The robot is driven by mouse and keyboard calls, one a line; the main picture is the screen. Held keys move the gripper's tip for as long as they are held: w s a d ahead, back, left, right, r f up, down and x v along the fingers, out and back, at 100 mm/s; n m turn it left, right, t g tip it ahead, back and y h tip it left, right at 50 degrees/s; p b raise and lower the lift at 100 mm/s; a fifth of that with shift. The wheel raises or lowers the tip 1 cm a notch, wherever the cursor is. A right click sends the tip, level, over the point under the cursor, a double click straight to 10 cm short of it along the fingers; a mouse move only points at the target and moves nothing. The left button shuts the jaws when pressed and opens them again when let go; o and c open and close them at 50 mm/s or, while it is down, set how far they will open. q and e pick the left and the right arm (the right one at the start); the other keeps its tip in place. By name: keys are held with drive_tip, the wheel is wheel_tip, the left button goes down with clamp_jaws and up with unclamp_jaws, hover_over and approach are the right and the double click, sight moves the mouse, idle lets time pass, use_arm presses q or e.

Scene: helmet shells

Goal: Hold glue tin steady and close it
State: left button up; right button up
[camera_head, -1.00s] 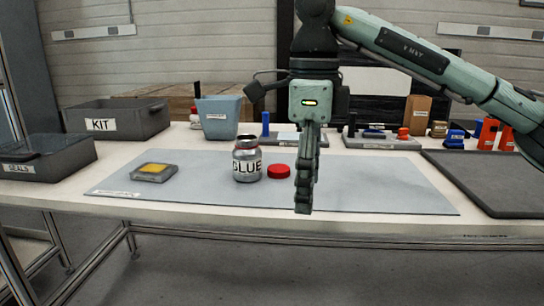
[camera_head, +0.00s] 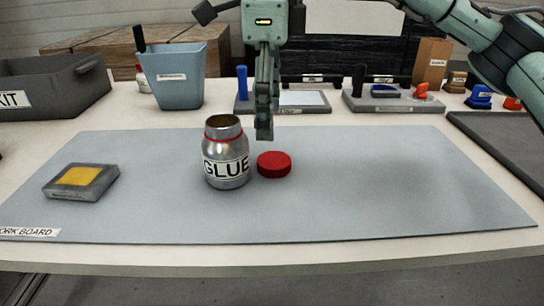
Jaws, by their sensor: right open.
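The glue tin (camera_head: 226,153) is a silver can labelled GLUE. It stands upright and open on the grey work board (camera_head: 350,205). Its red lid (camera_head: 274,165) lies flat on the board just right of the tin. My right gripper (camera_head: 264,132) points down above and slightly behind the lid, apart from it. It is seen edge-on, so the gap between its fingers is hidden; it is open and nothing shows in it. My left gripper is not in view.
A grey block with a yellow pad (camera_head: 80,181) lies on the board's left. Behind stand a blue-grey bin (camera_head: 178,82), a kit box (camera_head: 50,92) and tool holders (camera_head: 392,101). A dark tray (camera_head: 505,150) is at right. The board's front and right are clear.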

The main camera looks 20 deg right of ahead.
sight(273, 160)
drive_tip(key=shift+f, duration=1.35)
drive_tip(key=f, duration=0.2)
drive_tip(key=d+f, duration=0.1)
drive_tip(key=f, duration=0.1)
drive_tip(key=shift+w+f, duration=0.1)
drive_tip(key=shift+w, duration=0.05)
drive_tip(key=shift+f, duration=0.5)
drive_tip(key=shift+c, duration=0.4)
drive_tip(key=c, duration=0.7)
